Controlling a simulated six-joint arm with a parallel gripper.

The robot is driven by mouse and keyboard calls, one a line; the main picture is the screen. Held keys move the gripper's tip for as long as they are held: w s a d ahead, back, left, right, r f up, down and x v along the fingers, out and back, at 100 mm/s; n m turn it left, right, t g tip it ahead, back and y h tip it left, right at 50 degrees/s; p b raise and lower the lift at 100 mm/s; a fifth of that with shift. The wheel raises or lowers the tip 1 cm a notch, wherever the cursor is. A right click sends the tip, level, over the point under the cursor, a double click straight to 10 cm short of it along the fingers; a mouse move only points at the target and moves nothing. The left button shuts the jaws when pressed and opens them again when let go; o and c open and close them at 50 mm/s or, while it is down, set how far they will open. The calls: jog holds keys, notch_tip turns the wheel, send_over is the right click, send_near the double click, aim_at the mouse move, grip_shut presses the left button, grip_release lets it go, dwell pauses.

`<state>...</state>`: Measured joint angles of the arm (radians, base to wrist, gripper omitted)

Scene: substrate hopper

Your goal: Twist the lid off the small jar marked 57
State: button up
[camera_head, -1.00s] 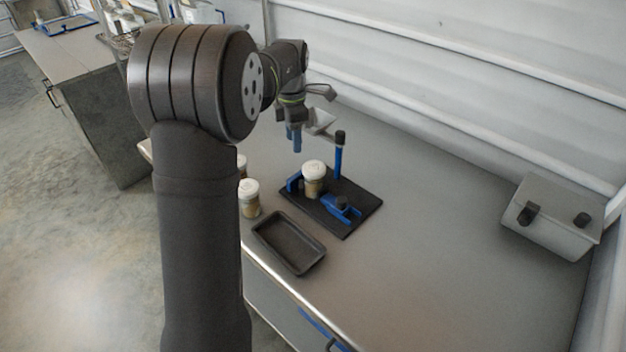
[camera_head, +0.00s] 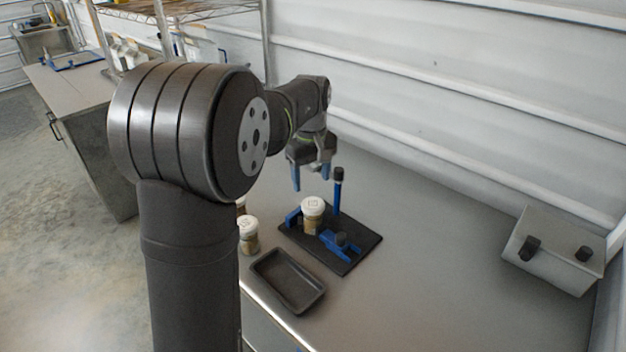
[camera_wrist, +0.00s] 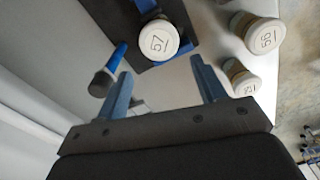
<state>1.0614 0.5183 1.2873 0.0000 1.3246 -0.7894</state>
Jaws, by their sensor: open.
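The small jar marked 57 has a white lid (camera_wrist: 158,41) with its number readable in the wrist view. In the head view the jar (camera_head: 312,215) stands upright on a black base plate (camera_head: 362,246), between blue clamp parts (camera_head: 340,243). The lid sits on the jar. My gripper (camera_head: 311,183) is open, its blue fingers pointing down above and behind the jar, apart from it. In the wrist view my gripper (camera_wrist: 165,92) shows two spread blue fingers with nothing between them.
A blue post with a black top (camera_head: 338,190) rises from the plate close to my gripper. A jar marked 56 (camera_wrist: 262,37) and another jar (camera_wrist: 241,77) stand to the side. An empty dark tray (camera_head: 289,281) lies in front. A grey box (camera_head: 552,250) stands right; bench between is clear.

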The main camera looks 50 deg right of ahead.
aim_at(313, 203)
jog(key=shift+s+f+m, duration=0.35)
jog(key=shift+f+m, duration=0.1)
jog(key=shift+m, duration=0.15)
jog(key=shift+a+f, duration=0.1)
jog(key=shift+f, duration=0.1)
notch_tip(313, 203, down, 7)
jog(key=shift+f, duration=0.2)
jog(key=shift+f+m, duration=0.15)
jog(key=shift+m, duration=0.25)
jog(key=m, duration=0.7)
jog(key=shift+m, duration=0.3)
jog(key=m, duration=0.7)
jog(key=shift+m, duration=0.4)
